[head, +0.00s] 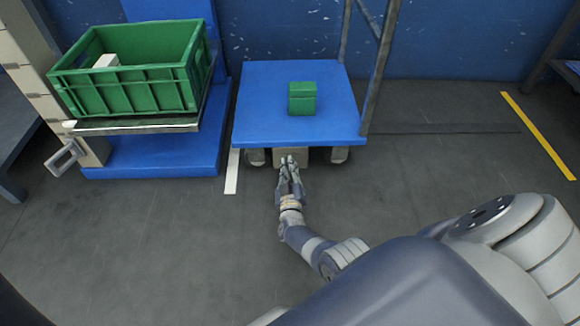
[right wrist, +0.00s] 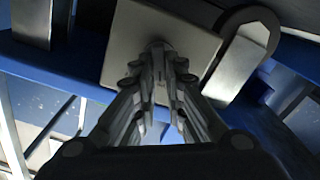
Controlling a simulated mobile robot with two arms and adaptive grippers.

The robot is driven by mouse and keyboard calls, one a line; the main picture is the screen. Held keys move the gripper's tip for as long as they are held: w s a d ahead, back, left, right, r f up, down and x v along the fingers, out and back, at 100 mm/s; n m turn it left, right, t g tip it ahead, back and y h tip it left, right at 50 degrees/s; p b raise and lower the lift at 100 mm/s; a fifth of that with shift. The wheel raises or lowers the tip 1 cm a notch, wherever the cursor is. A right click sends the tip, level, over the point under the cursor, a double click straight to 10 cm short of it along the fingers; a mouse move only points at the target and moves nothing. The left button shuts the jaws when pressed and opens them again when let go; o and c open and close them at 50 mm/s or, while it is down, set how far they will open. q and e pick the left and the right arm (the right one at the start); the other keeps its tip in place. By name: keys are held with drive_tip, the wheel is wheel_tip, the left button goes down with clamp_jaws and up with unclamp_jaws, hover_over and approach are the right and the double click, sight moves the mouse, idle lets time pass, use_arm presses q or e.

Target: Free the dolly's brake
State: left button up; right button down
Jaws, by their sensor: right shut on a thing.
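The blue dolly (head: 260,95) stands on the floor in the middle of the head view, with a green box (head: 302,98) on its deck. A grey-beige brake plate (head: 283,158) shows under its front edge, between two wheels. My right gripper (head: 289,160) reaches that plate from the front. In the right wrist view the plate (right wrist: 135,45) fills the upper middle, and my right gripper (right wrist: 160,55) is shut on a small dark part at the plate, probably the brake knob. The fingers hide most of that part. My left gripper is in neither view.
A green crate (head: 135,88) with a pale block inside stands on a platform at the left, above a blue base (head: 150,155). A metal frame post (head: 380,65) rises at the dolly's right side. The floor in front and to the right is clear.

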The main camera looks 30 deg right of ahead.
drive_tip(key=shift+n, duration=0.6)
drive_tip(key=c, duration=1.7)
unclamp_jaws()
drive_tip(key=shift+o, duration=0.2)
drive_tip(key=shift+m, duration=0.3)
